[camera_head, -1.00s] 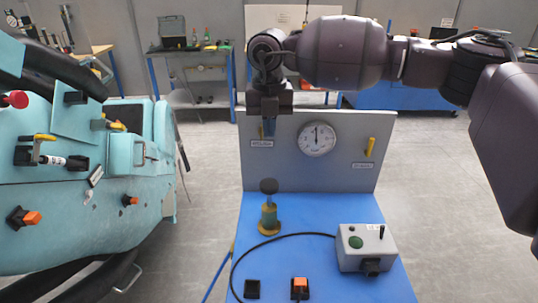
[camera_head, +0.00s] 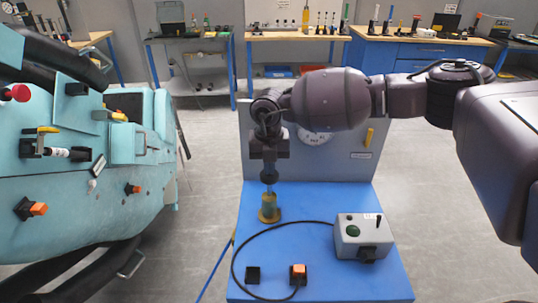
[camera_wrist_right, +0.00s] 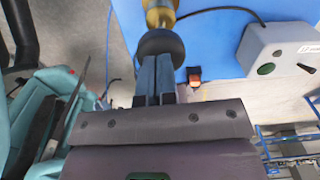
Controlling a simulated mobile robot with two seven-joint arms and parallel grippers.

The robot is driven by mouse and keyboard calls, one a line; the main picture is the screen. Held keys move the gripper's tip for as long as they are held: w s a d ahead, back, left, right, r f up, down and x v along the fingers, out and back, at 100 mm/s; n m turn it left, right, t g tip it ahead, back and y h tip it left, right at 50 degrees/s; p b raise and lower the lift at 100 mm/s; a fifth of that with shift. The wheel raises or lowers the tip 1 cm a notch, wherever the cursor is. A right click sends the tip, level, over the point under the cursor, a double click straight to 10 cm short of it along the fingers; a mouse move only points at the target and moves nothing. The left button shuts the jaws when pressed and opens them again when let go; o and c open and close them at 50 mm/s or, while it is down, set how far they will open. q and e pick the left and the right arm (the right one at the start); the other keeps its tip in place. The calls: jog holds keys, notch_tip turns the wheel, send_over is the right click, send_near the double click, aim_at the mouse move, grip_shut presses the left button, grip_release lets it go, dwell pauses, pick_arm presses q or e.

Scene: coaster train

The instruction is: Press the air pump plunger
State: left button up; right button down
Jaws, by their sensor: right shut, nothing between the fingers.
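The air pump stands upright on the blue tabletop (camera_head: 330,205), with a yellow-green body (camera_head: 269,208) and a dark round plunger knob (camera_head: 269,177) on top. In the right wrist view the knob (camera_wrist_right: 160,43) and the brassy pump body (camera_wrist_right: 160,14) lie just beyond my fingertips. My right gripper (camera_head: 269,165) points down right above the knob, shut and empty. Its blue-grey fingers (camera_wrist_right: 154,72) reach the knob's edge in the wrist view; whether they touch it I cannot tell. The plunger stands raised above the body. My left gripper is not in view.
A grey control box (camera_head: 361,236) with a green button sits right of the pump, with a black cable curving around. An orange switch (camera_head: 298,272) and a small black square (camera_head: 252,275) lie in front. A grey backboard (camera_head: 350,165) stands behind. A teal coaster car (camera_head: 70,190) fills the left.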

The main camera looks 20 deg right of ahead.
aim_at(270, 183)
jog(key=shift+f, duration=0.15)
jog(key=shift+f, duration=0.25)
notch_tip(270, 183, down, 5)
jog(key=b, duration=0.3)
jog(key=shift+s+f, duration=0.1)
jog(key=shift+f, duration=0.05)
jog(key=shift+s, duration=0.1)
